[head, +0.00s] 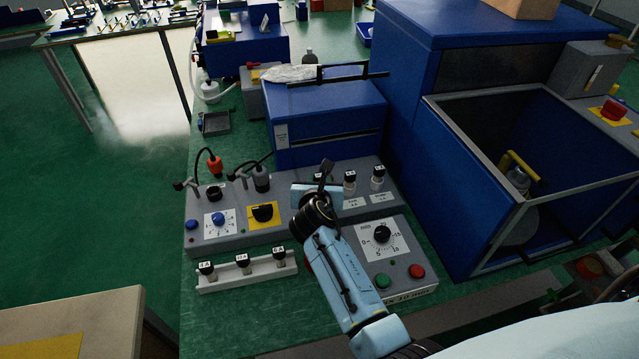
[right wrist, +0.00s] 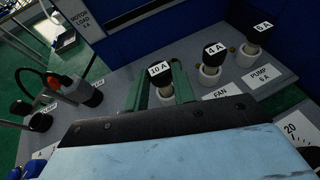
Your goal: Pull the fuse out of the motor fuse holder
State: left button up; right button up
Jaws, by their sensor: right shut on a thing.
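A fuse with a black cap marked 10 A (right wrist: 160,73) stands upright in the leftmost of three white fuse holders (right wrist: 165,94) on the grey panel. My right gripper (right wrist: 162,85) has its two green fingers on either side of this fuse, shut on it. The fuse seems still seated in its holder; the gripper body hides the label in front. In the head view my right gripper (head: 322,178) is over the back of the panel and mostly covers this fuse. To the right stand a 4 A fuse (right wrist: 214,54) marked FAN and a 6 A fuse (right wrist: 261,33) marked PUMP.
A white rack (head: 247,272) with several spare fuses lies at the front left. Switches, a dial (head: 382,234) and red and green buttons surround my right arm. A plug with a cable (right wrist: 82,88) stands left of the fuses. A blue box (head: 325,122) rises behind the panel.

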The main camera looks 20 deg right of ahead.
notch_tip(320, 180, up, 12)
jog(key=p, duration=0.7)
jog(key=shift+p, duration=0.35)
jog(key=shift+f, duration=0.1)
notch_tip(320, 180, up, 3)
jog(key=p, duration=0.4)
jog(key=shift+p, duration=0.3)
